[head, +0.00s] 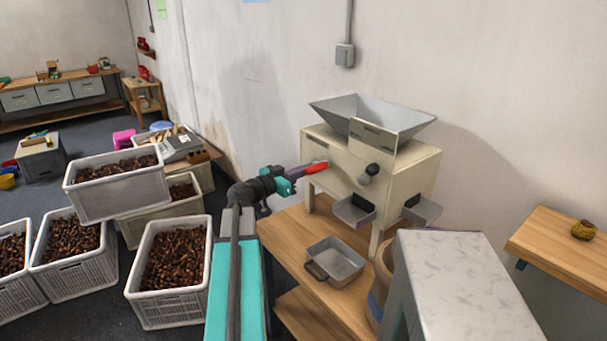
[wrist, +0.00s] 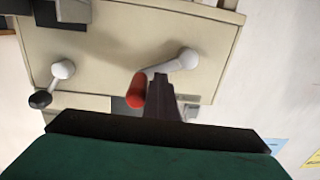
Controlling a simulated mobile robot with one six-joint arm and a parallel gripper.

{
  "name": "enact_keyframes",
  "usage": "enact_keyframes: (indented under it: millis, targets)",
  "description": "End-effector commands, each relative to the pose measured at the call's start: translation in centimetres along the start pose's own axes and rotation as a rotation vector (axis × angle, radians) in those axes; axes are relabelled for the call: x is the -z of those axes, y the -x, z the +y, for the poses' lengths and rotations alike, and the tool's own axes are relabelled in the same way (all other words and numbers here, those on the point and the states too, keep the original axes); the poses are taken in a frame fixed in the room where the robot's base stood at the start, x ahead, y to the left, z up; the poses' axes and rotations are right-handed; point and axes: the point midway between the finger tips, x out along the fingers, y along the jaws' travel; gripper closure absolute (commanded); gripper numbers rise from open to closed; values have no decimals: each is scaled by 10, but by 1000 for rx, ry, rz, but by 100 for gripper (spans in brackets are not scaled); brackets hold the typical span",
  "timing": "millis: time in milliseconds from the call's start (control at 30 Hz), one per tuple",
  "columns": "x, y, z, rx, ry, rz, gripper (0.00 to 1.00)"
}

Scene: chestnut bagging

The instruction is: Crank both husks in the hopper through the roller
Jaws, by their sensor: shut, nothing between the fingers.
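The cream roller machine (head: 335,150) stands on a wooden bench with a grey hopper (head: 415,118) on top. The hopper's inside is mostly hidden, and I see no husks in it. A red crank handle (head: 316,167) is at the left of its front; in the wrist view the handle (wrist: 136,91) sits on a pale crank arm (wrist: 178,64). My gripper (head: 297,172) is shut and empty, its fingers (wrist: 162,88) right beside the red handle; I cannot tell whether they touch. A black-knobbed lever (head: 370,171) is right of the crank.
Under the machine are outlet trays (head: 354,211). A grey metal pan (head: 335,262) lies on the bench (head: 290,230). A pale-topped block (head: 460,285) stands in front at right. A brownish-yellow husk (head: 583,230) rests on a right-hand shelf (head: 560,250). Chestnut crates (head: 167,310) crowd the left floor.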

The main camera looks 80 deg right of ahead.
Motion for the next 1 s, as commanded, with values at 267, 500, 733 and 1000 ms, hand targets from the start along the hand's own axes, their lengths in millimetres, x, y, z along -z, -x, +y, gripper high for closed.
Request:
enact_keyframes:
  millis: [267, 500, 733, 1000]
  targets:
    - [-11, -1, 38, -73, 1, 21, 100]
    - [-29, -1, 40, -73, 1, 21, 100]
    - [-48, -1, 40, -71, 2, 17, 100]
    - [-71, -2, 37, -71, 1, 10, 100]
